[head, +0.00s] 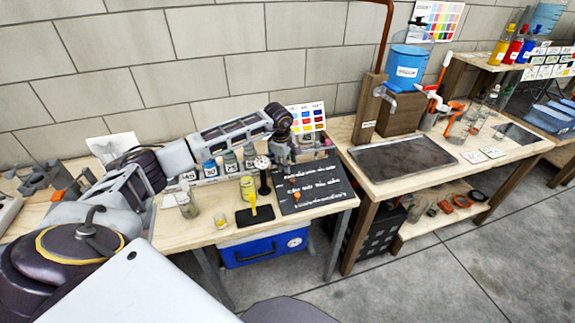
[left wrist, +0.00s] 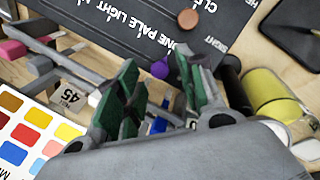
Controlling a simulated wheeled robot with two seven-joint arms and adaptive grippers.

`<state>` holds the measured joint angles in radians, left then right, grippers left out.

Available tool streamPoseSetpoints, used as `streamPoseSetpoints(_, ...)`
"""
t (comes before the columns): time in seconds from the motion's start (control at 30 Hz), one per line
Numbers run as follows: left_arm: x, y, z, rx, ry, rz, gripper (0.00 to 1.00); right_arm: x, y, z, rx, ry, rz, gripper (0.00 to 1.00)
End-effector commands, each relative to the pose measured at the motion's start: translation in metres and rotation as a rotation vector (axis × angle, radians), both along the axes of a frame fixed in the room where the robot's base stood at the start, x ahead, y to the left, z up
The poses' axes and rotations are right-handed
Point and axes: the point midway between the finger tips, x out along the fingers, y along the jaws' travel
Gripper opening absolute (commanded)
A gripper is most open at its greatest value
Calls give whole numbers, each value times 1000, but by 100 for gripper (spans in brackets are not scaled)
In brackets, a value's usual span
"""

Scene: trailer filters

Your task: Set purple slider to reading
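A dark board (head: 322,192) with white lettering lies on the left workbench, below my left gripper; it also shows in the left wrist view (left wrist: 110,30). A round purple slider knob (left wrist: 160,69) sits at its edge in the left wrist view, just beyond the gap between my fingertips. An orange-brown knob (left wrist: 187,20) sits farther along the board; it shows in the head view (head: 297,195). My left gripper (left wrist: 157,88) is open, its green-padded fingers apart with nothing held between them. In the head view the gripper (head: 282,155) hides the purple knob. My right gripper is out of view.
A colour chart (left wrist: 32,135) is at the left, near a label marked 45 (left wrist: 72,96). Several jars, a black stand (head: 264,178) and a black tray (head: 255,215) crowd the bench left of the board.

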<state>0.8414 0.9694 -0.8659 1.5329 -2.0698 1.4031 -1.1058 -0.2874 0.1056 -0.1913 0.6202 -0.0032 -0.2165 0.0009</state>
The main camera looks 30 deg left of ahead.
Motion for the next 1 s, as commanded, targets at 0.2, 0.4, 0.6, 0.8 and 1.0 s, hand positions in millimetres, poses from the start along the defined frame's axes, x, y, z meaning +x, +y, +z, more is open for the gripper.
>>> streamPoseSetpoints(0.2,4,0,-16,-2,0,0,39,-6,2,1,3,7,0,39)
streamPoseSetpoints(0.4,5,0,-19,-1,0,1,39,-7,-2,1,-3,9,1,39)
streamPoseSetpoints(0.6,5,0,-19,-1,0,0,37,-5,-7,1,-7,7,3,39)
streamPoseSetpoints(0.8,5,0,-19,-1,0,0,12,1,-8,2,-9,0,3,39)
streamPoseSetpoints(1.0,5,0,-19,-1,0,0,0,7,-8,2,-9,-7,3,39)
